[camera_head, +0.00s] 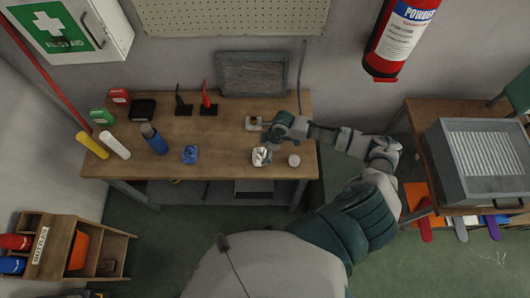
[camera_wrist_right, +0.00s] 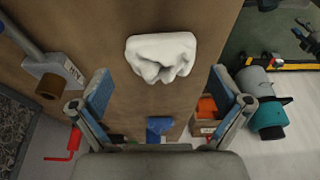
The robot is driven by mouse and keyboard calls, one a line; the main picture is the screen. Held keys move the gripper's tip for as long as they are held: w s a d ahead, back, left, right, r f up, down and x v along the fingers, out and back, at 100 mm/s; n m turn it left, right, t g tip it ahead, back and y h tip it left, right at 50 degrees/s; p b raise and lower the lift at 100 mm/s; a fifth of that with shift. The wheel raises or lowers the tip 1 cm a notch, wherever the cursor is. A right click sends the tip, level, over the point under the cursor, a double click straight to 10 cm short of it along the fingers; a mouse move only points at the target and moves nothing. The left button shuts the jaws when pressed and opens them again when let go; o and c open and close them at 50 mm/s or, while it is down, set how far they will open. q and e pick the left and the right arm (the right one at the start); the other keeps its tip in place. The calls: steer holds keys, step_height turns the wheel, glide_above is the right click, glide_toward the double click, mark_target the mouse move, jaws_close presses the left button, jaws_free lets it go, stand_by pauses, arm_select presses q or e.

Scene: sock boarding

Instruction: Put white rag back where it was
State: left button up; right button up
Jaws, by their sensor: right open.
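The white rag (camera_head: 261,157) lies crumpled on the front right part of the wooden workbench (camera_head: 225,122). In the right wrist view the white rag (camera_wrist_right: 160,55) is a bunched cloth lying on the wood, beyond and between my fingers. My right gripper (camera_head: 271,144) is above the bench, close to the rag. In the right wrist view my right gripper (camera_wrist_right: 160,88) has its two blue-padded fingers wide apart with nothing between them. A blue rag (camera_head: 190,154) lies further left on the bench and also shows in the wrist view (camera_wrist_right: 158,128). My left gripper is not in view.
A small white round item (camera_head: 294,160) sits right of the white rag. A blue bottle (camera_head: 154,139), white roll (camera_head: 115,145) and yellow roll (camera_head: 92,145) are at the left. A red tool stand (camera_head: 208,100) is at the back. Bare wood lies between the two rags.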

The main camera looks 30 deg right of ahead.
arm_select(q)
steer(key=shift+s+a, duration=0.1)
arm_select(e)
steer(key=v, duration=0.8)
steer(key=shift+r, duration=0.35)
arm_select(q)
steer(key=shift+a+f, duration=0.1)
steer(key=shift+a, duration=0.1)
arm_select(e)
steer(key=shift+s, duration=0.1)
